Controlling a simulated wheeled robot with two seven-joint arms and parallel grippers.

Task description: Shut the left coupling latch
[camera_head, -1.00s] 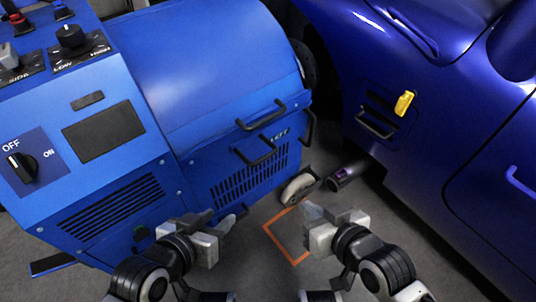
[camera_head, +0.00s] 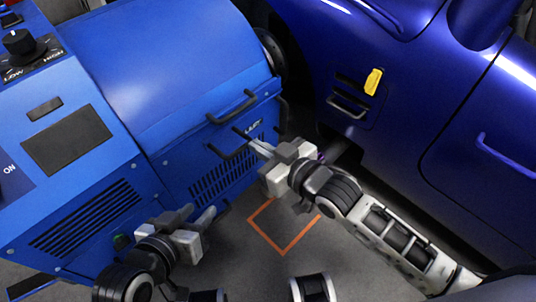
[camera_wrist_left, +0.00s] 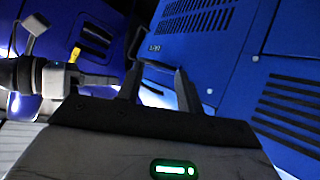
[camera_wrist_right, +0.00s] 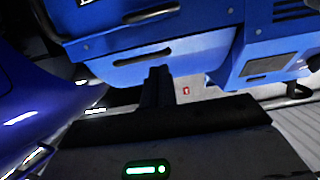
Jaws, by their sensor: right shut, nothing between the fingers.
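The blue dynamometer (camera_head: 160,60) fills the left of the head view. Its lower front carries black bar handles (camera_head: 232,108) beside a "LIFT" label. I cannot pick out for certain which part is the left coupling latch. My right gripper (camera_head: 257,147) is shut and empty, its tips close to the lower bar handle (camera_head: 228,150); contact cannot be told. In the right wrist view its closed fingers (camera_wrist_right: 158,85) point at the blue housing. My left gripper (camera_head: 197,212) is open and empty, low in front of the vented panel. Its parted fingers (camera_wrist_left: 158,85) show in the left wrist view.
A dark blue car body (camera_head: 420,110) with a yellow tab (camera_head: 373,81) and a grey bar handle (camera_head: 347,106) stands to the right. An orange square outline (camera_head: 284,250) marks the grey floor, which is clear there. A control knob (camera_head: 18,42) is at upper left.

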